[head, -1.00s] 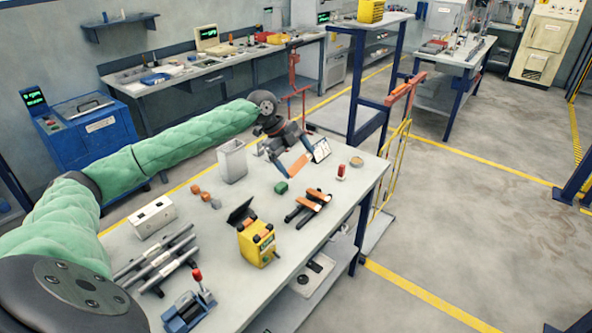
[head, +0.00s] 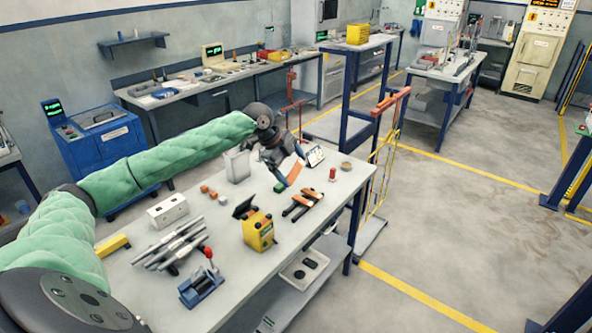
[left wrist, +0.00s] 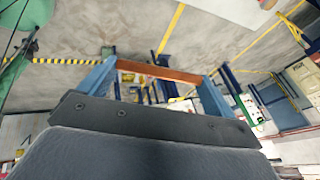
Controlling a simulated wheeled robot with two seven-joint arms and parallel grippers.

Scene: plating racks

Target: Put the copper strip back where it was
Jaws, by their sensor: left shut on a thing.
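The copper strip (head: 293,174) is a flat orange-brown piece. My left gripper (head: 286,160) is shut on it above the far part of the grey workbench (head: 330,205), and the strip hangs tilted from the jaws. In the left wrist view the strip (left wrist: 160,70) spans between the two blue fingers. In the head view a green block (head: 279,188) shows partly behind the strip's lower end; I cannot tell the gap between strip and bench. My right gripper is not in view.
A grey open container (head: 236,166) stands left of the gripper, and a white marked panel (head: 315,156) just right of it. Orange-handled pliers (head: 302,205), a yellow device (head: 258,232), a red-topped piece (head: 332,174) and a small round dish (head: 346,165) are nearby. The near right bench edge is clear.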

